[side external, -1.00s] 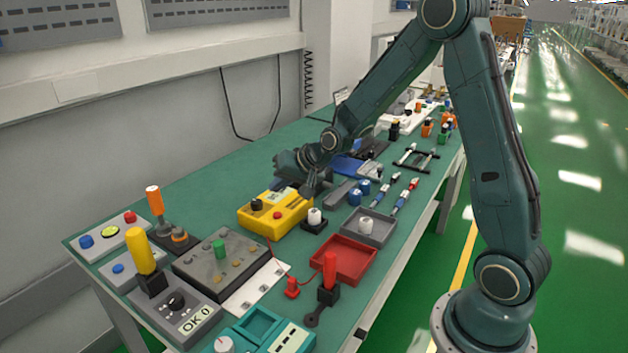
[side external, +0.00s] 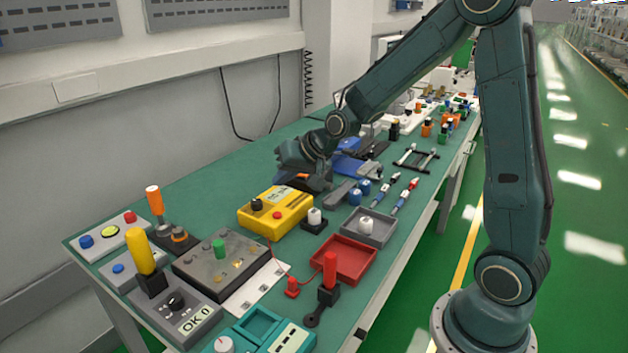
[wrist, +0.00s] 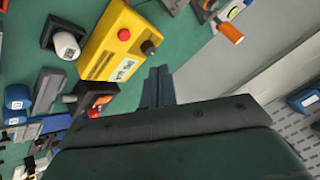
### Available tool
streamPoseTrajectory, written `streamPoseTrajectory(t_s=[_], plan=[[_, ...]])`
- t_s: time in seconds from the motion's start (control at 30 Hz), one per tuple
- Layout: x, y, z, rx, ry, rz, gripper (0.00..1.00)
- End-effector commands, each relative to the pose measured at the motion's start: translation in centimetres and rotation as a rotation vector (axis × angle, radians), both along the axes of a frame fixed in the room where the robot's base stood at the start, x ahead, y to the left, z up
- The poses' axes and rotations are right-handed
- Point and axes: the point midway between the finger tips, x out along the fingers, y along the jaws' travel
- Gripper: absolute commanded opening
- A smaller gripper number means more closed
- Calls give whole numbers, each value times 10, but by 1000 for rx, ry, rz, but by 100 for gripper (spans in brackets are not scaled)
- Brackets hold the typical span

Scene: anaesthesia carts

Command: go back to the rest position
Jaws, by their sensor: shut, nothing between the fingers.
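My gripper (side external: 284,153) is in the air above the green bench in the side external view, behind the yellow box. In the wrist view its two dark fingers (wrist: 158,86) are side by side, shut with nothing between them. The yellow box (side external: 275,212), with a red button and a black knob, is clear of the fingers; it also shows in the wrist view (wrist: 112,45). A dark tool with an orange part (side external: 306,183) is below my wrist, partly hidden by it. The rest position is not marked in view.
The green bench (side external: 225,168) is bare along the wall side. A red tray (side external: 344,259), a grey tray (side external: 369,227) and a white-topped button block (side external: 314,220) are near the front edge. An orange-handled joystick (side external: 154,200) stands at the left.

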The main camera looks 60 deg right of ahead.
Motion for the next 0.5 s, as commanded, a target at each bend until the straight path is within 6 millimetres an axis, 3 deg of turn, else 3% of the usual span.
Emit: streamPoseTrajectory(t_s=[0.1, 0.5], plan=[[-20, 11, 23, -49, 15, 50, 0], [-101, 40, 74, -200, 90, 201, 0]])
